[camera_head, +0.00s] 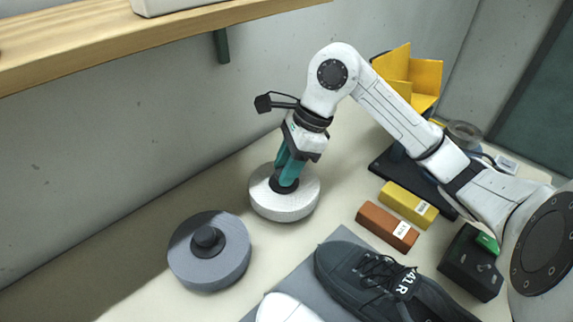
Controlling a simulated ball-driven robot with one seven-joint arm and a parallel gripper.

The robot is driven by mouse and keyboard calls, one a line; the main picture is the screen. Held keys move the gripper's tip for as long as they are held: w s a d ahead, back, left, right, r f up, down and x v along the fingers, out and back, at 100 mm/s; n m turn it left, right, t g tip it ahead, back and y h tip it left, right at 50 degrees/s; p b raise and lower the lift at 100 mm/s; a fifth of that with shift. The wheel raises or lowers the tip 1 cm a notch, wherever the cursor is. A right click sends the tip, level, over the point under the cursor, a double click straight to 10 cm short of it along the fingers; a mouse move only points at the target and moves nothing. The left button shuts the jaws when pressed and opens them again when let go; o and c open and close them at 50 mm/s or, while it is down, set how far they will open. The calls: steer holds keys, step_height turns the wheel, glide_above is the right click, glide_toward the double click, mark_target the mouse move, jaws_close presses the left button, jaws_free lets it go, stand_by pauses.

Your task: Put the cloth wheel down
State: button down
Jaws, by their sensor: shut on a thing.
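The cloth wheel, which I take to be the white round disc (284,205) with a dark hub, is below my gripper (287,183) in the head view. My gripper's teal fingers point down and are shut on the dark hub at its middle. The disc looks level and is at or very near the table top; I cannot tell whether it touches. A second, grey wheel (210,262) with a dark knob lies flat on the table to the lower left, apart from the white one.
A dark shoe (372,282) marked 41R and a white shoe (284,308) are on a grey mat (338,240). An orange block (387,227), a yellow block (408,205) and a black box (470,262) stand right. A wooden shelf (150,40) overhangs at upper left.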

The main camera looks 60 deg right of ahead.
steer(key=shift+f+b, duration=0.55)
steer(key=shift+b, duration=0.35)
steer(key=c, duration=0.7)
jaws_free()
steer(key=shift+r, duration=0.1)
steer(key=r+p, duration=0.1)
steer(key=p, duration=0.1)
steer(key=shift+r+p, duration=0.3)
steer(key=shift+p, duration=0.05)
steer(key=b+v, duration=0.1)
steer(key=v, duration=1)
steer(key=shift+s+d+r+b, duration=0.1)
steer(key=shift+r+b, duration=0.15)
steer(key=shift+b, duration=0.05)
